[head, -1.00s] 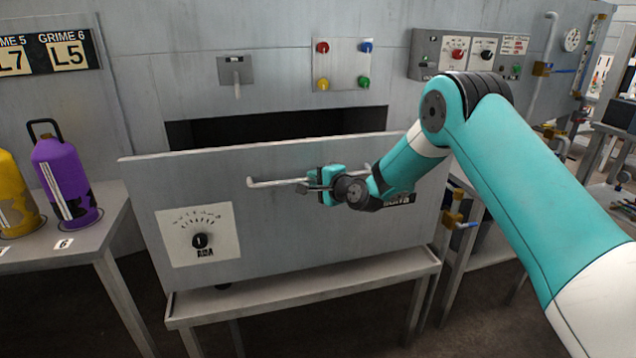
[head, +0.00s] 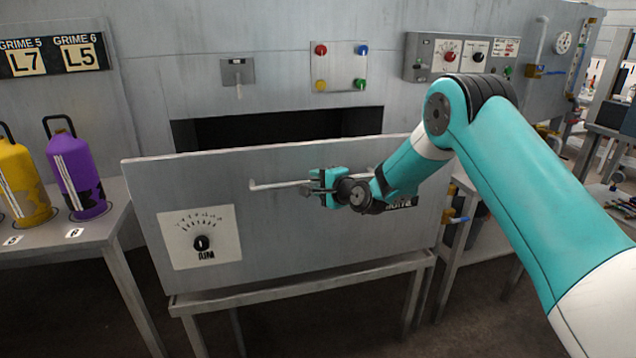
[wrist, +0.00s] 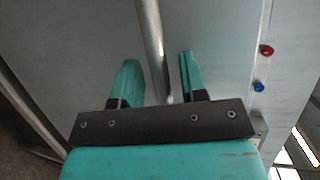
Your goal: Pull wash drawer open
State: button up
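The wash drawer has a wide grey front panel (head: 290,240) that stands out from the wall, with a dark opening showing behind its top edge. A thin metal bar handle (head: 265,186) runs across the upper part of the front. My gripper (head: 316,188) is at the handle, right of its left end. In the wrist view the handle (wrist: 151,40) passes between the two teal fingers of my gripper (wrist: 158,75). My arm hides the handle's right part.
A purple bottle (head: 78,175) and a yellow bottle (head: 22,185) stand on a side table (head: 85,240) at left. A metal frame (head: 300,286) stands under the drawer front. A button panel (head: 339,67) is on the wall above. Dark floor shows in front.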

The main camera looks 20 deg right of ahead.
jog(key=shift+s, duration=0.1)
jog(key=b+v, duration=0.4)
jog(key=v, duration=1.3)
jog(key=shift+r, duration=0.15)
jog(key=s+a+r+n+g+y+p, duration=0.35)
jog(key=s+a+r+n+g, duration=0.45)
jog(key=s+a+n, duration=0.4)
jog(key=s+r+n+g+h+p, duration=0.2)
jog(key=s+n+g, duration=0.1)
jog(key=s, duration=0.8)
jog(key=s+r+n+g+h+p, duration=0.2)
jog(key=s+n, duration=0.4)
jog(key=s, duration=0.4)
jog(key=shift+s+d+r+g+h+p, duration=0.3)
jog(key=shift+s+d+g+h, duration=0.1)
jog(key=shift+g+h, duration=0.45)
